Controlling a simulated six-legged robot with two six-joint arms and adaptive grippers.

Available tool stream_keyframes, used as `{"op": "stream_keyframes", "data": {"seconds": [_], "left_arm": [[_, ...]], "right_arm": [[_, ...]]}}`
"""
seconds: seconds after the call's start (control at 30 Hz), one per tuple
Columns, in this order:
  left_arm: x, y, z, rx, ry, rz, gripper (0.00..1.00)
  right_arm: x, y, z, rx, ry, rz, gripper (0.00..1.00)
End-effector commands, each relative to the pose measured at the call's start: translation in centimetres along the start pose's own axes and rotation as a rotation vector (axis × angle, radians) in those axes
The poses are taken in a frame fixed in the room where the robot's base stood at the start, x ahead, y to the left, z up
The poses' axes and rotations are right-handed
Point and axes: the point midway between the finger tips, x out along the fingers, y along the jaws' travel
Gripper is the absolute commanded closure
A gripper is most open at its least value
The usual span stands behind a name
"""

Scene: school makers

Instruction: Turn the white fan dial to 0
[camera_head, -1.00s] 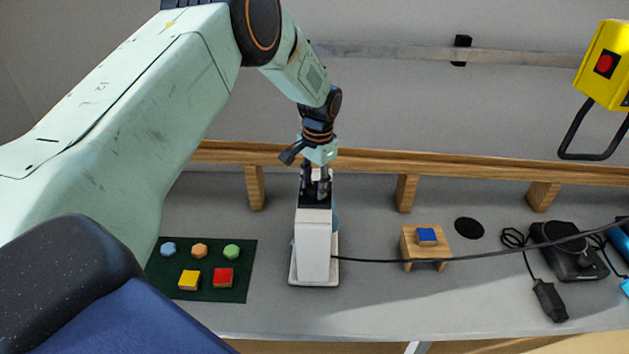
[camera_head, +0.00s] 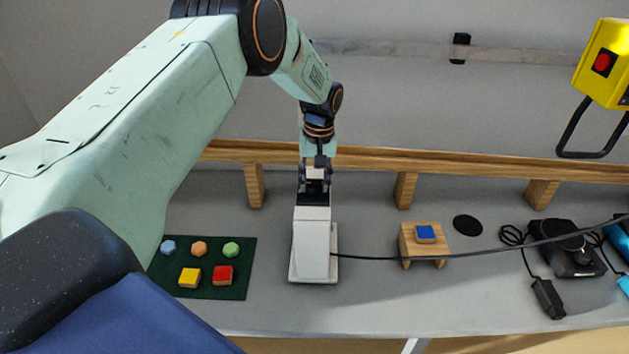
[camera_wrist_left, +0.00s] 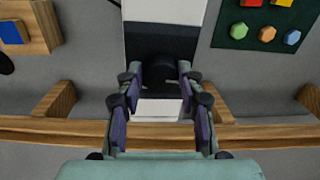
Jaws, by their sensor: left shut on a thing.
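The white fan (camera_head: 312,244) stands upright on the grey table, with a dark top section; it also shows in the left wrist view (camera_wrist_left: 163,14). My left gripper (camera_head: 315,180) points down at the top of the fan. In the left wrist view its two fingers (camera_wrist_left: 160,88) stand on either side of the dark part at the fan's top, with a white piece between them. It is shut on the fan's dial, whose marking and setting I cannot read. My right gripper is not in view.
A dark green mat (camera_head: 206,289) with several coloured blocks lies left of the fan. A small wooden stand (camera_head: 425,246) with a blue block is to the right. A black cable (camera_head: 470,255) crosses the table. A wooden rail (camera_head: 450,163) runs behind.

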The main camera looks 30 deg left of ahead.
Motion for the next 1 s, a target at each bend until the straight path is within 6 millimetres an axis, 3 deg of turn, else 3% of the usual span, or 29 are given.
{"op": "stream_keyframes", "data": {"seconds": [0.33,0.83,0.87,1.0], "left_arm": [[-0.21,-0.02,-0.34,-0.114,0.001,0.003,0.94],[-0.12,-0.05,-0.21,-0.128,-0.004,0.001,0.94],[-0.11,-0.05,-0.2,-0.128,-0.004,0.001,0.61],[-0.08,-0.06,-0.16,-0.128,-0.005,0.001,0.49]], "right_arm": [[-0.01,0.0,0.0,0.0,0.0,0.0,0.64],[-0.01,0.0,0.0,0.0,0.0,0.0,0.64],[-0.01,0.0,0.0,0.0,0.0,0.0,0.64],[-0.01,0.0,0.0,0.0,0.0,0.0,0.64]]}}
